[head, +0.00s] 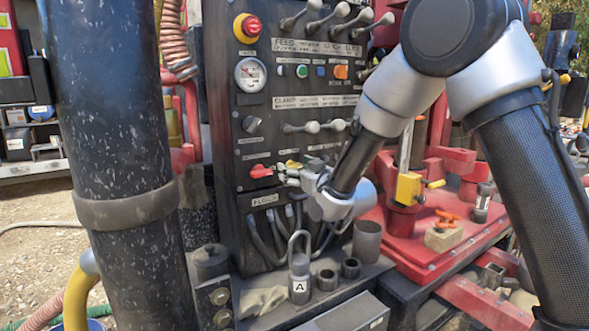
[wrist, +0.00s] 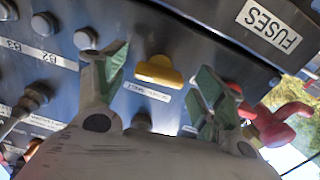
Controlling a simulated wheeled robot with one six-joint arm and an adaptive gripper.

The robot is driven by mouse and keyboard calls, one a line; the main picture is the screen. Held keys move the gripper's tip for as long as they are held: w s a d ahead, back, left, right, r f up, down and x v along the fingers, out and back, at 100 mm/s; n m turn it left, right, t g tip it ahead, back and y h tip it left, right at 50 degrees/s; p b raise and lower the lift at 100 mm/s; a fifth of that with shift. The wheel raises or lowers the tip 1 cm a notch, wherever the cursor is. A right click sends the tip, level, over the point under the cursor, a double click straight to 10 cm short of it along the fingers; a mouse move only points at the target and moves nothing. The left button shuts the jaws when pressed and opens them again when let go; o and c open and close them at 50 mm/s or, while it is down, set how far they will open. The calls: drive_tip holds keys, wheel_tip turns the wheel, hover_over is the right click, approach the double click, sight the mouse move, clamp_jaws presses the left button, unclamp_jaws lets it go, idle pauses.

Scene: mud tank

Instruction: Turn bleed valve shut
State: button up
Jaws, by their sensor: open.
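A small yellow valve handle (head: 293,164) sits low on the dark control panel, right of a red handle (head: 261,171). In the wrist view the yellow handle (wrist: 158,71) lies between and beyond my fingertips, with a small label below it that I cannot read clearly. I cannot tell from lettering which handle is the bleed valve. My gripper (head: 290,176) is open in front of the panel, just below the yellow handle. In the wrist view the green-padded fingers (wrist: 162,68) stand on either side of it, with no clear contact. The red handle (wrist: 283,122) shows beyond the right finger.
The panel carries levers (head: 318,127), a gauge (head: 250,73) and a red stop button (head: 247,27). A ledge below holds a shackle marked A (head: 299,280) and metal cups (head: 367,240). A thick black column (head: 115,130) stands at left; red machinery (head: 430,240) stands right.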

drive_tip(key=shift+w+a, duration=0.3)
drive_tip(key=shift+w, duration=0.25)
drive_tip(key=shift+c, duration=0.2)
drive_tip(key=c, duration=1)
